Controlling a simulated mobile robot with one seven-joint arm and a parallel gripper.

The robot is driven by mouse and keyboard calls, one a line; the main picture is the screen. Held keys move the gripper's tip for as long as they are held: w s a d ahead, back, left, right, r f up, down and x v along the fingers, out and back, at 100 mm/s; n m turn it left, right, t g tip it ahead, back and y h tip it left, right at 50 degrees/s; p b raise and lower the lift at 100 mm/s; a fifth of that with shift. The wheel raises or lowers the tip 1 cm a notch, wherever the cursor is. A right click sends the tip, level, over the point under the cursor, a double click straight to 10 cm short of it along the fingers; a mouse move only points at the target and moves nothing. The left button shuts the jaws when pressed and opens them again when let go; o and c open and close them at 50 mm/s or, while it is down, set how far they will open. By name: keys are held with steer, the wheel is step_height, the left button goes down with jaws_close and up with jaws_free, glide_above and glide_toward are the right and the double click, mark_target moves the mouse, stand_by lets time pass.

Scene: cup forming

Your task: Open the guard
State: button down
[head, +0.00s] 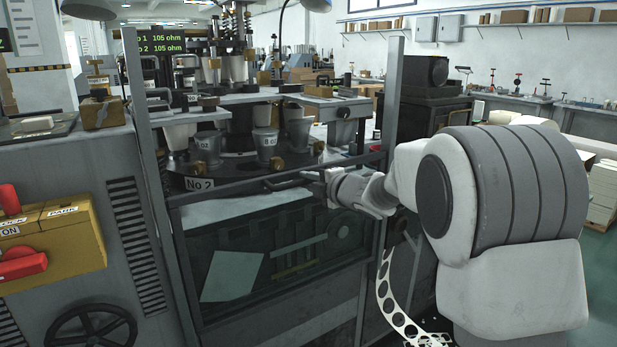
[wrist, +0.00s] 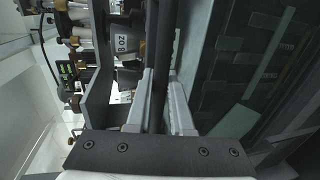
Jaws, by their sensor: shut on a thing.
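The guard is a dark-framed see-through panel (head: 240,250) between two upright grey posts at the front of the machine. Its top rail (head: 225,188) sits about halfway up the posts, and the space above it is uncovered. A dark handle (head: 285,180) stands out from this rail. My gripper (head: 322,182) is at the right part of the handle, reaching in from the right. In the wrist view, the two pale fingers of my gripper (wrist: 164,105) lie either side of a dark bar (wrist: 164,50), closed on it. The fingertips are partly hidden in the head view.
Behind the guard, several metal cups (head: 208,145) stand on a round table marked No 2. A yellow control box (head: 60,240) with red knobs and a handwheel (head: 92,328) are at left. A strip of punched sheet (head: 388,300) hangs below my arm.

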step_height(320, 180, down, 7)
steer(key=b, duration=0.4)
steer(key=shift+r, duration=0.15)
steer(key=c, duration=0.8)
jaws_free()
steer(key=shift+r, duration=0.1)
steer(key=p+v, duration=0.3)
steer(key=v, duration=1.4)
steer(key=shift+s, duration=0.2)
steer(key=shift+d, duration=0.15)
